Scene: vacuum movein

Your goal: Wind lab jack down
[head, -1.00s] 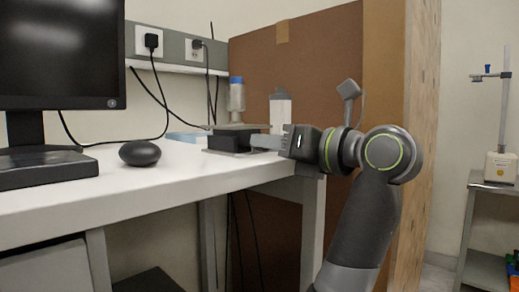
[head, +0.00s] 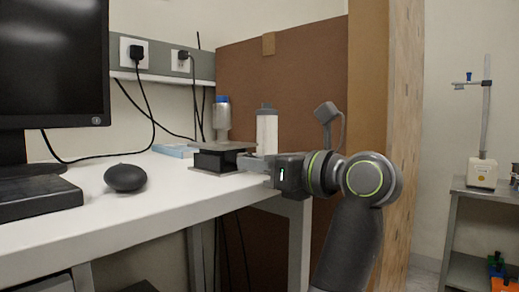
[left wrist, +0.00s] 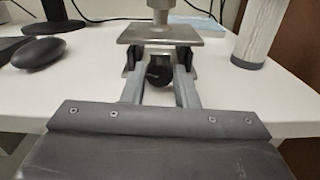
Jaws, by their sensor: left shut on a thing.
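The lab jack (head: 218,158) stands near the right end of the white bench, with a metal top plate and dark sides. A bottle with a blue cap (head: 221,117) stands on its plate. In the left wrist view the plate (left wrist: 158,33) is level above a round dark knob (left wrist: 159,72). My left gripper (head: 254,163) reaches the jack from the right. In the left wrist view its two fingers (left wrist: 159,78) lie on either side of the knob, shut on it. The jack's far side is hidden. My right gripper is not in view.
A white ribbed container (head: 267,134) stands close beside the jack and my left gripper. A black mouse (head: 125,177) and a monitor (head: 52,65) are to the left. A brown panel (head: 285,85) rises behind. The bench front between mouse and jack is clear.

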